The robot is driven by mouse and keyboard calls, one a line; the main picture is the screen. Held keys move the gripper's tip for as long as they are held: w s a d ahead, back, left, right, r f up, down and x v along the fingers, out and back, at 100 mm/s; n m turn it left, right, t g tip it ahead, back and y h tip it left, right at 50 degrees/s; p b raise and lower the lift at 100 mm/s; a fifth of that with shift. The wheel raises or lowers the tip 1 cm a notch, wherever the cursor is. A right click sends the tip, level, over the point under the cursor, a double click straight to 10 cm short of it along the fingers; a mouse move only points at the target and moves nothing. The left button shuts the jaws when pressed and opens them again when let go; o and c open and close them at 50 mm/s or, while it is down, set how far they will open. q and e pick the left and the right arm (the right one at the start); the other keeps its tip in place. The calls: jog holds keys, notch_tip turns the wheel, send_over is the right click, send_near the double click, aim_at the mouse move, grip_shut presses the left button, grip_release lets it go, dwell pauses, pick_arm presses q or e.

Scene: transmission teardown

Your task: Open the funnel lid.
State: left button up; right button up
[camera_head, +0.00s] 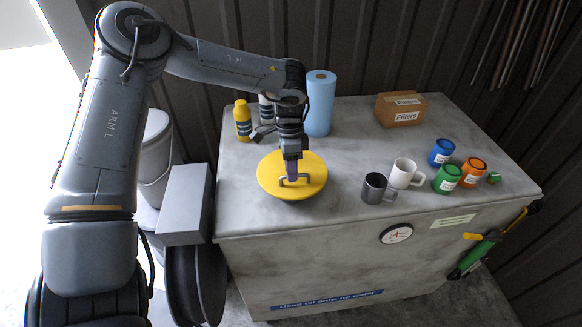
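The funnel lid (310,184) is a round yellow disc with a small grey handle (294,181) at its middle. It lies near the front left of the grey cabinet's top and looks level. My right gripper is not in view.
Right of the lid on the cabinet top (350,150) stand a dark mug (375,188), a white mug (403,173) and several coloured cans (448,178). Behind are a yellow bottle (243,121), a blue roll (320,105) and a Filters box (401,109). The top's middle is clear.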

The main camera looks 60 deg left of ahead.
pick_arm(q)
grip_shut()
jog(key=shift+r, duration=0.15)
